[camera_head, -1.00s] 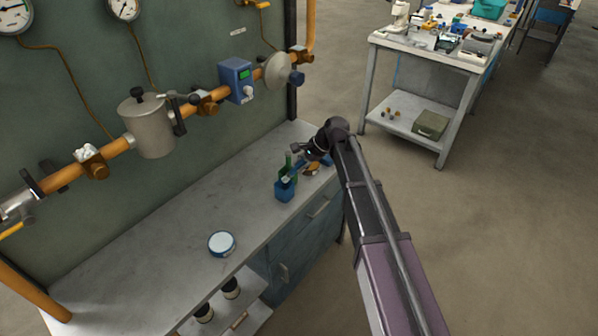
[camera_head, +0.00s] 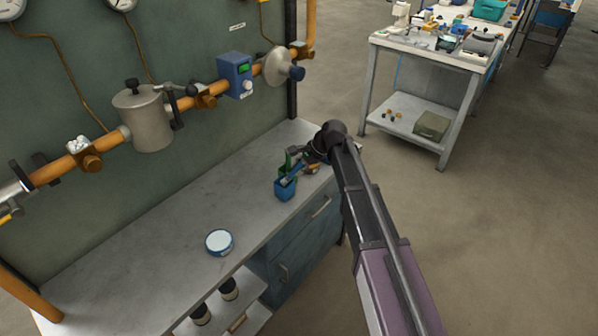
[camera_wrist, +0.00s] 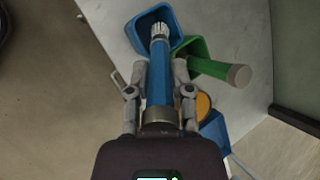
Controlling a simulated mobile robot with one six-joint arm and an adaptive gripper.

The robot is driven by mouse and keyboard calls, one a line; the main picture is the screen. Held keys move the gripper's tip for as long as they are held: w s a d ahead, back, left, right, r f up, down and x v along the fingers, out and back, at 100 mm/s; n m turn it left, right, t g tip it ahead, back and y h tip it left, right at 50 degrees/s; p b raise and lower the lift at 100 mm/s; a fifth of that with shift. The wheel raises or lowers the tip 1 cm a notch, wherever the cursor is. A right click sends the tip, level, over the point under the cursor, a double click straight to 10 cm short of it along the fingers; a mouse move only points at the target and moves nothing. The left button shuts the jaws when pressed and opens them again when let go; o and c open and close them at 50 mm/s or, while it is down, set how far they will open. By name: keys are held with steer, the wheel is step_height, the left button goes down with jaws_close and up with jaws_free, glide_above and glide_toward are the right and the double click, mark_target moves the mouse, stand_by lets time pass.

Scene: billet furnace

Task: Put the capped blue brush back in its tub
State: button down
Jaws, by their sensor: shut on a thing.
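The blue brush (camera_wrist: 160,75) is in my gripper (camera_wrist: 158,78), its two fingers shut on the handle from both sides. Its white, ribbed end (camera_wrist: 159,32) points away from my wrist and overlaps the mouth of the blue tub (camera_wrist: 134,36). I cannot tell whether it is inside the tub or just above it. The tub also shows in the head view (camera_head: 285,190), standing on the grey bench. In the head view, the brush is small and partly hidden by my gripper (camera_head: 302,168).
An orange round thing (camera_wrist: 203,104) and another blue thing (camera_wrist: 215,131) lie close to my right finger. A round white-topped tin (camera_head: 219,242) stands farther left on the bench (camera_head: 150,262). Pipework with a grey canister (camera_head: 147,120) runs along the wall behind.

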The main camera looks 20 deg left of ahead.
steer(key=shift+f+b, duration=0.6)
stand_by(0.3)
steer(key=c, duration=0.5)
jaws_free()
steer(key=shift+r, duration=0.2)
steer(key=shift+r+p, duration=0.65)
steer(key=shift+p, duration=0.25)
steer(key=p+v, duration=0.9)
steer(key=v, duration=0.2)
steer(key=shift+d+r, duration=0.2)
steer(key=shift+d, duration=0.15)
steer(key=shift+d, duration=0.1)
steer(key=s+d+f+n+h, duration=0.1)
steer(key=s+d+n+h, duration=0.1)
steer(key=s+d, duration=0.4)
steer(key=s+d+f+n+h, duration=0.1)
steer(key=s+d, duration=0.5)
steer(key=d, duration=0.9)
steer(key=s+d+f+n+h, duration=0.1)
steer(key=s+d+n+h, duration=0.2)
steer(key=d, duration=0.8)
steer(key=shift+s+d+f+n+t+h, duration=0.1)
steer(key=shift+s+d+n+t+h, duration=0.1)
steer(key=shift+s+n, duration=0.6)
steer(key=shift+s+d+f+n+t+h, duration=0.1)
steer(key=shift+s+n+t+h, duration=0.15)
steer(key=shift+s, duration=0.9)
